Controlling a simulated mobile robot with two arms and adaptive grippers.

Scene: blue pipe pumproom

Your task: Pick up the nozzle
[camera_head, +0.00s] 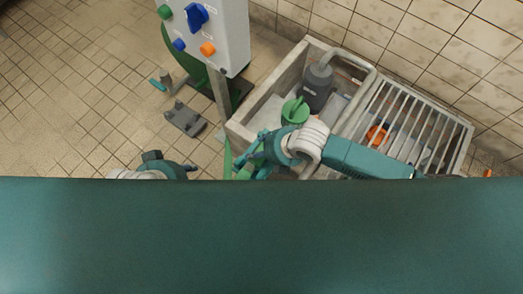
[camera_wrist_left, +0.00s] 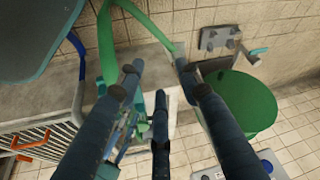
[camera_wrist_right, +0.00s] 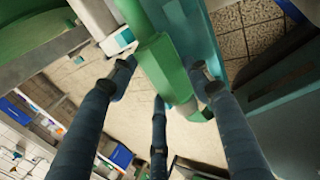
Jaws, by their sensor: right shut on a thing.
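The nozzle is a green piece held in my right gripper (camera_head: 255,152), in front of the sink's near left corner in the head view. In the right wrist view the green nozzle (camera_wrist_right: 165,68) lies between the fingers of my right gripper (camera_wrist_right: 162,82), which is shut on it. In the head view the fingers and arm hide most of the nozzle. My left gripper (camera_head: 183,166) is over the floor left of it, partly hidden. In the left wrist view my left gripper (camera_wrist_left: 158,88) has its fingers spread and holds nothing; teal and green parts show beyond it.
A grey sink (camera_head: 240,128) holds a dark grey pump (camera_head: 317,86) and a green rounded piece (camera_head: 295,111). A metal grate (camera_head: 400,112) covers its right side. A control box (camera_head: 212,32) stands behind left. A grey bracket (camera_head: 185,118) lies on the open floor. A green hose (camera_wrist_left: 150,28) hangs nearby.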

